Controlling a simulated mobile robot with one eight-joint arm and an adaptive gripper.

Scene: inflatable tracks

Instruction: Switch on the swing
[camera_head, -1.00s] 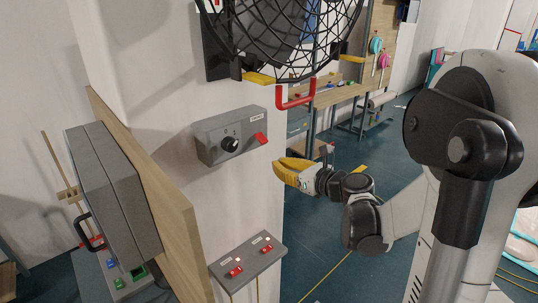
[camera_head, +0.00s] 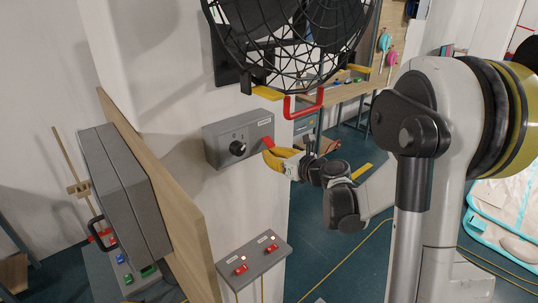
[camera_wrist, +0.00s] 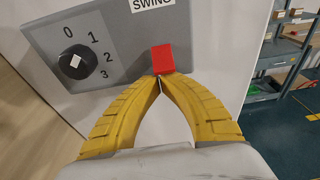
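The grey swing box (camera_head: 238,138) is mounted on the white wall panel and carries a black dial (camera_head: 237,148) and a red switch (camera_head: 267,143). In the wrist view the box (camera_wrist: 120,35) shows the label "SWING", the dial (camera_wrist: 75,60) with numbers 0 to 3, and the red switch (camera_wrist: 163,58). My gripper (camera_head: 269,155) has yellow fingers. In the wrist view its fingertips (camera_wrist: 160,79) meet just below the red switch, at its lower edge. Nothing shows between them. I cannot tell whether they press on the switch.
A black wire fan cage (camera_head: 285,40) with a red handle (camera_head: 304,104) hangs above the box. A second grey box (camera_head: 253,258) with red switches is lower on the wall. A wooden board (camera_head: 160,200) with a grey case juts out at left.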

